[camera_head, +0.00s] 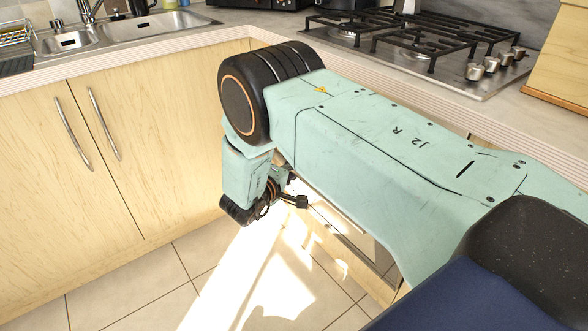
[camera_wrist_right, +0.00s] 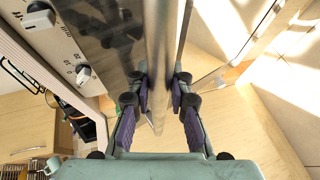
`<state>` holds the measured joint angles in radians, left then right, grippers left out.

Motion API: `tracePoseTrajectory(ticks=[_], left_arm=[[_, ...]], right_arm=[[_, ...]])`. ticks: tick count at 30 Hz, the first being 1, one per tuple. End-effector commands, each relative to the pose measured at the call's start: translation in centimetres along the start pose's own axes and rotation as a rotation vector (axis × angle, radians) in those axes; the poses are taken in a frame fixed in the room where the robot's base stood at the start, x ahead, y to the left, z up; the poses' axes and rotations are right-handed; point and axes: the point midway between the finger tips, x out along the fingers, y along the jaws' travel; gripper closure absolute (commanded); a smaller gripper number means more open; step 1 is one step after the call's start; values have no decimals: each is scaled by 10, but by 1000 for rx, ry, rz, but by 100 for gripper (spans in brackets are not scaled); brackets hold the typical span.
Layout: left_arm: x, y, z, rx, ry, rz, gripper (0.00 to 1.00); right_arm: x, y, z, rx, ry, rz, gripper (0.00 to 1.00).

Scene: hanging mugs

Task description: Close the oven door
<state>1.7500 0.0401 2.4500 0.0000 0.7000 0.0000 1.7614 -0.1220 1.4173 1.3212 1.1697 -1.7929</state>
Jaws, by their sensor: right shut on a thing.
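The oven front (camera_head: 345,225) shows only in part in the head view, below the counter and mostly hidden behind my right arm. In the right wrist view a long round metal handle bar (camera_wrist_right: 160,50) runs down the middle. My right gripper (camera_wrist_right: 160,85) is shut on this bar, with one purple-padded finger on each side. In the head view the right gripper (camera_head: 290,196) hangs low by the oven front. A steel panel with white knobs (camera_wrist_right: 83,75) lies left of the bar. How far the door stands open cannot be told. My left gripper is not in view.
The gas hob (camera_head: 430,45) is set in the counter above the oven. Wooden cupboards with curved handles (camera_head: 75,133) stand at the left. The tiled floor (camera_head: 130,290) in front is clear and partly sunlit. The sink (camera_head: 150,25) is at the back left.

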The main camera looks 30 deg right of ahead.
Motion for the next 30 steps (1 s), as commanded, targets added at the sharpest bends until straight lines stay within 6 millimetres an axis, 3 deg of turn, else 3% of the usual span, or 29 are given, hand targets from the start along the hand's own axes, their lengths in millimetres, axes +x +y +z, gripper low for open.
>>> tracePoseTrajectory(ticks=[9, 14, 30], left_arm=[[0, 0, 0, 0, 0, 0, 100], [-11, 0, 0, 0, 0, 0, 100], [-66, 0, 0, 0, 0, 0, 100]], right_arm=[[0, 0, 0, 0, 1, -1, 100], [8, 11, 3, 12, -2, -23, 100], [78, 65, 32, 100, -6, -225, 100]])
